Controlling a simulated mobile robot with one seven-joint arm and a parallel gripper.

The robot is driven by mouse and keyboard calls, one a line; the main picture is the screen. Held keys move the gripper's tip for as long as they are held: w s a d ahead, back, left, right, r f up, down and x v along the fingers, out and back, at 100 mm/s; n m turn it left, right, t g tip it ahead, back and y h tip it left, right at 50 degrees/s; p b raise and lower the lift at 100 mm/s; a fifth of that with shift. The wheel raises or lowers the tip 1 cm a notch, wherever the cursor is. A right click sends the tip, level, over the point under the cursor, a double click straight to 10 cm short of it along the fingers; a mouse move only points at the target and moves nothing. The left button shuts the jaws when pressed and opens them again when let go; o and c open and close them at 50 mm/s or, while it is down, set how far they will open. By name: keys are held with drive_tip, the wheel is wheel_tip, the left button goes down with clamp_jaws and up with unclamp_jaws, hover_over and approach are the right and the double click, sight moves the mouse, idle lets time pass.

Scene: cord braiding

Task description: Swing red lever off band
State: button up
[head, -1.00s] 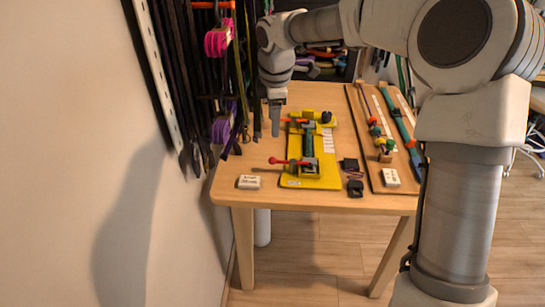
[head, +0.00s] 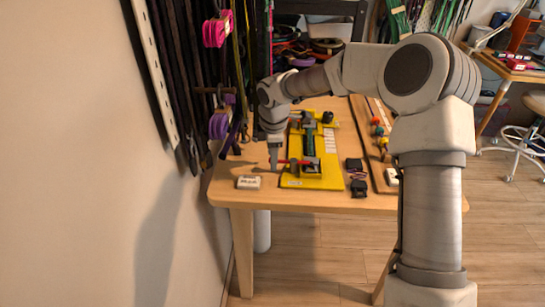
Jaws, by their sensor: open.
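A yellow fixture board (head: 326,177) lies on the table with a dark green band (head: 309,141) stretched along its middle. The red lever (head: 293,162) is at the near end of the board and points left, lying across the band's near end. Its left tip is partly hidden by my gripper. My gripper (head: 273,165) points down at the left edge of the board, right beside the lever's tip. It looks empty. I cannot tell whether it touches the lever. An orange-red part (head: 293,122) shows at the far end of the board.
A white labelled block (head: 248,182) lies at the table's near left. Small black items (head: 357,187) lie right of the board. A brown board (head: 378,160) with coloured beads is farther right. Cords hang on the wall at left.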

clamp_jaws()
idle(1.4)
